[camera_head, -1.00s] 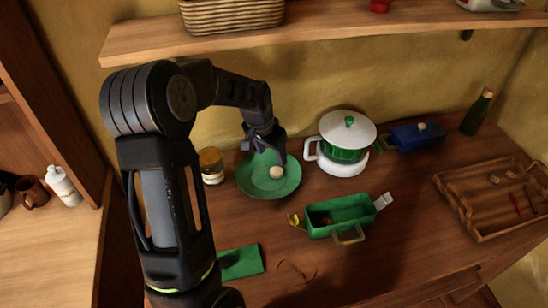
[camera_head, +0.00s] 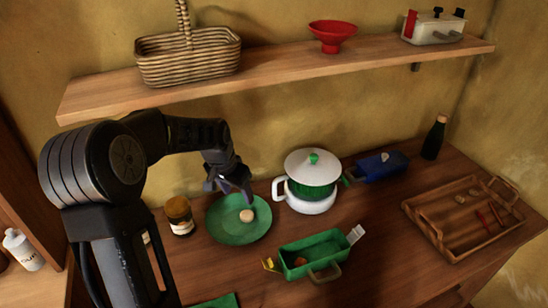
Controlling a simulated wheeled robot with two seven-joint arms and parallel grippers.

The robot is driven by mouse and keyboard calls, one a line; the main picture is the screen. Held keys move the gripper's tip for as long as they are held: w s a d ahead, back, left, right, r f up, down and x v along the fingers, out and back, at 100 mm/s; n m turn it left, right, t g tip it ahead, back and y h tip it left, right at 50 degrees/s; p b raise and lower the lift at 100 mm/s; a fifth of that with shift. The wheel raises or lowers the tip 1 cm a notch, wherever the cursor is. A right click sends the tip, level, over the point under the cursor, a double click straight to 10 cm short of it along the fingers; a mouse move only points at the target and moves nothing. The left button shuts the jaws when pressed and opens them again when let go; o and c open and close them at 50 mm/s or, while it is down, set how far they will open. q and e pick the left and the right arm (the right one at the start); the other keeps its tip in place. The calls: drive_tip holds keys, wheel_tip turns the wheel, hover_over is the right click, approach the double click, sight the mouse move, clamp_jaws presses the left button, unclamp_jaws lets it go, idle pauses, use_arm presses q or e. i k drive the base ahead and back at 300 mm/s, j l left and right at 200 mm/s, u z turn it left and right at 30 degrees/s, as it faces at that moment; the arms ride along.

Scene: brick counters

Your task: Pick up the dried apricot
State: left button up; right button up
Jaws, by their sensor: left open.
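A small round tan piece (camera_head: 246,215), which may be the dried apricot, lies on the green plate (camera_head: 226,230) on the wooden counter. My left gripper (camera_head: 233,192) is open, pointing down just behind and above the tan piece, over the plate's back part. I see nothing between its fingers and cannot tell its exact height above the plate. A small orange-brown item (camera_head: 300,262) sits in the green open box (camera_head: 322,250) to the right of the plate. My right gripper is not in view.
A jar (camera_head: 179,215) stands left of the plate. A white-and-green lidded pot (camera_head: 312,190), a blue box (camera_head: 383,167) and a dark bottle (camera_head: 434,137) stand behind to the right. A wooden tray (camera_head: 447,243) lies at the right. A shelf (camera_head: 300,76) spans above.

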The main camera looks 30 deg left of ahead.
sight(300, 261)
drive_tip(key=k+l, duration=0.55)
drive_tip(key=l, duration=0.2)
drive_tip(key=k+l, duration=0.6)
drive_tip(key=l, duration=0.1)
